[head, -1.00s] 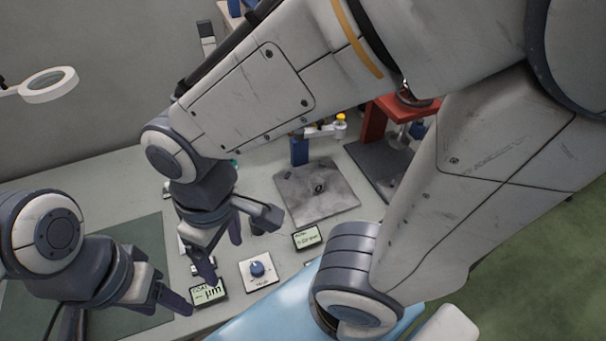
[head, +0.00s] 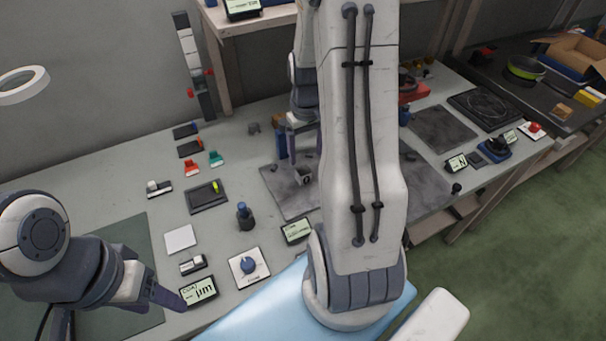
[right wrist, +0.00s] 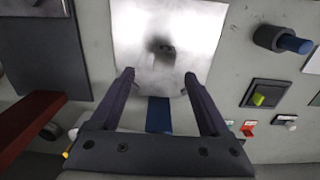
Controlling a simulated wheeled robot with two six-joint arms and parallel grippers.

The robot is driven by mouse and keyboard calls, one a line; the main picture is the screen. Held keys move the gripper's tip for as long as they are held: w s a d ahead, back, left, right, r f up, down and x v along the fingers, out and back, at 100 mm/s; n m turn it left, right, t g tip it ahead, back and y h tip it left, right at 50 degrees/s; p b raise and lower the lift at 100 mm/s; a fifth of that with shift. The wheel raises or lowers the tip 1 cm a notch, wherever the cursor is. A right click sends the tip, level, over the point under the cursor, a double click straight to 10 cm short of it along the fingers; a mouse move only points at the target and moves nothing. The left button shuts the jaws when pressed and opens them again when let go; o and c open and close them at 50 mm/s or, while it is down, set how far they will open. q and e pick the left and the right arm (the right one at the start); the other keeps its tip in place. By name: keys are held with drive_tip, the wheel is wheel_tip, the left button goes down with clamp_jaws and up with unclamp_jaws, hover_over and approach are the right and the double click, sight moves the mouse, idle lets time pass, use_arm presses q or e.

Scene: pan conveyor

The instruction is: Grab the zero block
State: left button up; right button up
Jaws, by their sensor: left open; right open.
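A small dark block with a pale ring-like mark, apparently the zero block (head: 305,176), sits on the grey stone plate (head: 282,201) in the head view. In the right wrist view a blurred dark shape, apparently this block (right wrist: 162,47), lies on the shiny plate (right wrist: 190,20) ahead of the fingertips. My right gripper (right wrist: 158,77) is open and empty, with the block beyond the gap between its fingers. In the head view its fingers are above the plate, partly hidden by my arm. My left gripper (head: 168,296) is open near the front left, beside a small display.
A blue post (head: 281,143) rises at the plate's back edge, close to my right gripper. A dial box (head: 249,266), displays (head: 199,291) and a dark blue-topped knob (head: 245,215) stand left of the plate. A red stand (right wrist: 30,125) is at the wrist view's left.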

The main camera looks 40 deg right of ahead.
sight(303, 170)
drive_tip(key=f, duration=0.7)
drive_tip(key=shift+w+a+f+p, duration=0.1)
drive_tip(key=shift+a+f+p, duration=0.1)
drive_tip(key=shift+a+p, duration=0.2)
clamp_jaws()
